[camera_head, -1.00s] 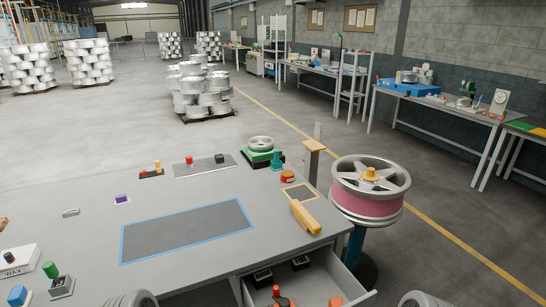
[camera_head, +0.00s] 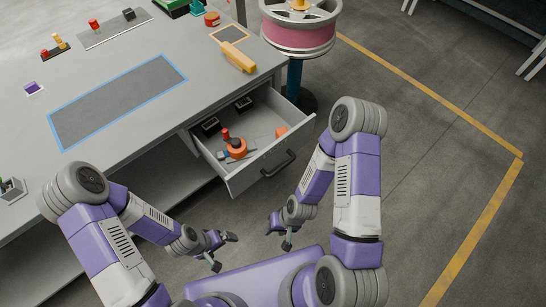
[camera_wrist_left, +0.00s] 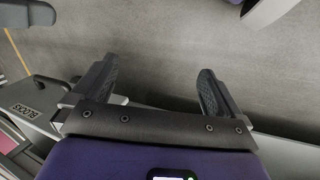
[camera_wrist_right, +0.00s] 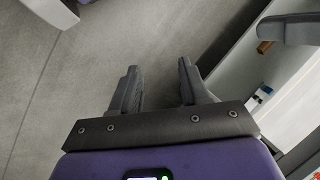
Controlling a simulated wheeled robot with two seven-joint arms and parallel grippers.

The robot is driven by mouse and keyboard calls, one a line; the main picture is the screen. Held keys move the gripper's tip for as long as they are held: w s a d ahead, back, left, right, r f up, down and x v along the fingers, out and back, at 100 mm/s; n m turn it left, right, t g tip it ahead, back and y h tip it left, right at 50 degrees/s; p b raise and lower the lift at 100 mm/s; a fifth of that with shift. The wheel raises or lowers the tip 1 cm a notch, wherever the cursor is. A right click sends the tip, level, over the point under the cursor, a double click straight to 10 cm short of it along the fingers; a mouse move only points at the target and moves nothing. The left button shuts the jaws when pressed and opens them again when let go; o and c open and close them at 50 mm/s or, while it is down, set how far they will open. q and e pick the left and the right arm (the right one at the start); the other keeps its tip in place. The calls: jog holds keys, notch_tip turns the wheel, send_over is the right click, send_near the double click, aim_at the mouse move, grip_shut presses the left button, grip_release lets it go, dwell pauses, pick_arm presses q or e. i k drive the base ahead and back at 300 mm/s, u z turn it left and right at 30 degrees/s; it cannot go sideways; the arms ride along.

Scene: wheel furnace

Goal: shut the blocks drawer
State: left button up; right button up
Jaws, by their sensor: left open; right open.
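The blocks drawer (camera_head: 246,180) stands pulled out from under the workbench, its inside visible from above. Its dark bar handle (camera_head: 278,163) is on the front panel. In the left wrist view the front panel shows the "BLOCKS" label (camera_wrist_left: 40,115) and the handle (camera_wrist_left: 38,88) at the left. My left gripper (camera_head: 224,252) is open and empty, in front of the drawer, apart from the handle. My right gripper (camera_head: 278,238) is open and empty, in front of the drawer and below the handle in the picture.
A wheel on a stand (camera_head: 300,35) is behind. Floor to the right is clear.

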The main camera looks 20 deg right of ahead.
aim_at(272, 111)
jog(key=z, duration=0.1)
jog(key=k, duration=0.45)
jog(key=u, duration=1.1)
jog(key=i, duration=0.65)
jog(key=z, duration=0.95)
